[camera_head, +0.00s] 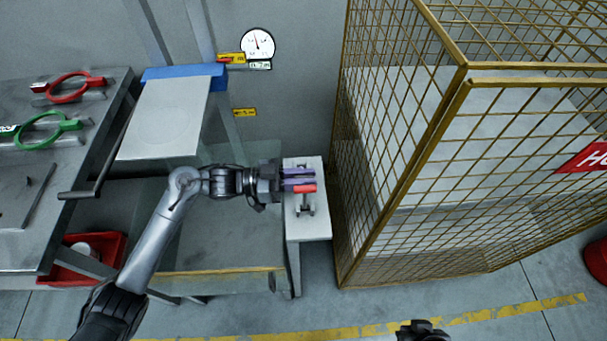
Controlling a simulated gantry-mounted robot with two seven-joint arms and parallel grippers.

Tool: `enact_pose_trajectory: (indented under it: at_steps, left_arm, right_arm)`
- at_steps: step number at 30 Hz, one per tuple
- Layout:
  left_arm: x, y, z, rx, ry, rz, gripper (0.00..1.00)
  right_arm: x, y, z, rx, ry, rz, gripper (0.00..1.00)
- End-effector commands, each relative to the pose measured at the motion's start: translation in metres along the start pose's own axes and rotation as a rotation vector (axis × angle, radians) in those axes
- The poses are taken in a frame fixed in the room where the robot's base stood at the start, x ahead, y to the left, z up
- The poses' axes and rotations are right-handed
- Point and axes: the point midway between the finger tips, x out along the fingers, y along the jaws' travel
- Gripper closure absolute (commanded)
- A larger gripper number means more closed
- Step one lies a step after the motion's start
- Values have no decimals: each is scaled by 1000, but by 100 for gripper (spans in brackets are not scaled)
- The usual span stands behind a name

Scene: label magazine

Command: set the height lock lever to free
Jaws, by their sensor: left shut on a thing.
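The height lock lever (304,189) has a red handle and sits on top of a narrow light-grey post (312,226). A dark slotted fitting shows below the handle on the post's top face. My left gripper (301,179) reaches in from the left and is shut on the lever, with its purple-grey fingers at the red handle. The fingers partly hide the handle, and I cannot read any position marks. Only a dark end piece of my right arm, perhaps the right gripper (422,331), shows at the bottom edge; its jaws cannot be made out.
A yellow mesh cage (400,150) stands close right of the post. A steel bench (20,240) with red and green ring-handled tools is at left. A blue-edged plate (165,120) and a round gauge (258,44) are behind. A red bin (110,256) sits below the bench.

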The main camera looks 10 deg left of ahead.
Motion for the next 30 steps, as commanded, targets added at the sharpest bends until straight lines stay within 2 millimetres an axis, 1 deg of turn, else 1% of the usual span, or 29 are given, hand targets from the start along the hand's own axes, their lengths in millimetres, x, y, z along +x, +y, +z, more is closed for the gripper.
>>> enact_pose_trajectory:
  at_steps: [1,3,7,14,15,19,20,30]
  left_arm:
    - [-1,-5,-14,5,1,-4,100]
    - [-1,-10,-17,7,2,-3,100]
    - [0,-14,-18,9,4,-3,100]
    - [0,-14,-17,9,5,-4,100]
    - [0,-14,-17,9,5,-4,78]
    - [0,-14,-16,8,4,-3,58]
    - [0,-14,-16,8,4,-3,56]
    - [-1,-13,-16,7,3,-2,56]
  right_arm:
    - [-12,1,-4,-1,1,1,100]
    - [-16,1,-5,-3,1,2,100]
    - [-16,2,-5,-7,1,6,100]
    - [-14,3,-4,-9,-2,7,100]
    - [-14,3,-4,-9,-2,7,100]
    - [-14,3,-4,-9,-2,7,100]
    - [-14,3,-4,-8,-2,7,100]
    - [-15,1,-5,-3,-1,2,100]
